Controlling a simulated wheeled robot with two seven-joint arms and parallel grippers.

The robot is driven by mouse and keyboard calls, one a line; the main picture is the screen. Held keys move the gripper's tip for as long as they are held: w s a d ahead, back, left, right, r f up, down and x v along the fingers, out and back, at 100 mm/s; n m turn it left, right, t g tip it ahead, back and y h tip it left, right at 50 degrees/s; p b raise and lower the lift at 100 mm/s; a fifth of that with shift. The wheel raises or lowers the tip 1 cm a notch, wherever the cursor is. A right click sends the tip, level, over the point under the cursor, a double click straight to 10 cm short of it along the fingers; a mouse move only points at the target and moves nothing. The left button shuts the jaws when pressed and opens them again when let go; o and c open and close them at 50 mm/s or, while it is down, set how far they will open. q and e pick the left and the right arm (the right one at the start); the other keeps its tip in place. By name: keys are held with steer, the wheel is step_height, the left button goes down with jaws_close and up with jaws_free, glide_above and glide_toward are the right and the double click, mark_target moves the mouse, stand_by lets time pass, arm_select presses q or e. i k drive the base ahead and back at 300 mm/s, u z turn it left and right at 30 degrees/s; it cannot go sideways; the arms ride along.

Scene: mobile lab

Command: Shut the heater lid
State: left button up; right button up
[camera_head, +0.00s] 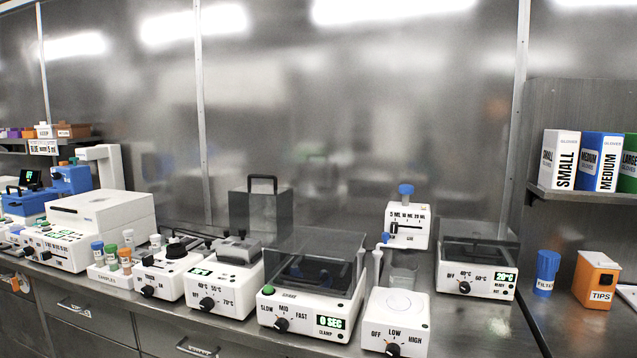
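A white heater-like unit (222,287) with a dial marked 40, 55 and 70 °C stands left of centre on the steel counter. A dark panel with a black handle (262,183) stands upright behind it and looks like its raised lid (245,212). A grey metal block sits on top of the unit. A second white unit (476,281), with a dial marked OFF, 40 and 60 °C, stands at the right under a dark see-through cover (480,252). I cannot tell whether that cover is fully down. Neither of my grippers is in view.
A shaker (311,305) with a clear cover stands right of the first unit. A small OFF/LOW/HIGH unit (396,324) is at the front. A tube rack (110,275) and other devices crowd the left. An orange tips box (595,280) is at the right.

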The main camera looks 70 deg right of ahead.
mark_target(285, 195)
steer(key=k, duration=0.55)
steer(key=z, duration=0.8)
